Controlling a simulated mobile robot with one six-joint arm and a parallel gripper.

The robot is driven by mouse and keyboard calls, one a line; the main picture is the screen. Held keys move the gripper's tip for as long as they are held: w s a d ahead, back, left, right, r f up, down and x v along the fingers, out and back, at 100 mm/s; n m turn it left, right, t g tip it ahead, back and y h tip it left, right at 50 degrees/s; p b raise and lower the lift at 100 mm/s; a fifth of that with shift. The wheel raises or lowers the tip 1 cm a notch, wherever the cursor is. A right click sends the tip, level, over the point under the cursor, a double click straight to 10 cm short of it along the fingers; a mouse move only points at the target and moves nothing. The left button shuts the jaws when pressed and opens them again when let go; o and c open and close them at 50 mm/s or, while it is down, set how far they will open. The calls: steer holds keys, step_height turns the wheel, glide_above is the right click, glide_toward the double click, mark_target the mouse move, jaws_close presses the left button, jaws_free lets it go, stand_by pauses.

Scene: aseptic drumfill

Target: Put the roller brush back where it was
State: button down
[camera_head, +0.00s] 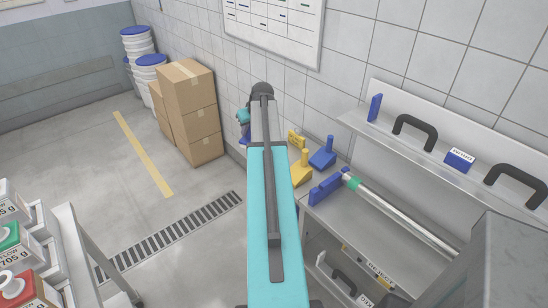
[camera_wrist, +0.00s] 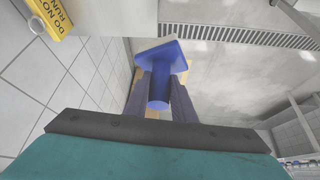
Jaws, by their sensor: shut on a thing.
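My gripper (camera_wrist: 160,88) is shut on a blue brush (camera_wrist: 164,54) with a round handle and a wide head with a pale edge. The fingers sit either side of the handle, and the head shows beyond them. Whether this is the roller brush I cannot tell for sure. In the head view my arm hides most of the gripper, and only a bit of blue (camera_head: 244,141) shows at its left. Another blue brush (camera_head: 323,154) and a yellow brush (camera_head: 300,172) stand with handles up at the left end of the steel bench (camera_head: 400,232), right of my arm.
A blue-headed tool (camera_head: 328,188) with a long pale handle lies on the bench. A wall shelf (camera_head: 425,165) holds black handles and a blue box. A yellow sign (camera_head: 296,140) stands by the wall. Cardboard boxes (camera_head: 188,105) and tubs stand behind left. The floor near the drain grate (camera_head: 180,236) is clear.

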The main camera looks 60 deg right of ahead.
steer(key=s+d+m+p, duration=0.1)
steer(key=s+d, duration=0.6)
steer(key=d, duration=0.1)
steer(key=shift+f+h, duration=0.3)
steer(key=shift+f, duration=0.1)
step_height(320, 180, down, 6)
steer(key=p, duration=0.2)
steer(key=shift+f, duration=0.15)
steer(key=shift+f+p, duration=0.7)
steer(key=shift+f, duration=1.15)
steer(key=shift+f, duration=0.15)
steer(key=c, duration=1.5)
jaws_free()
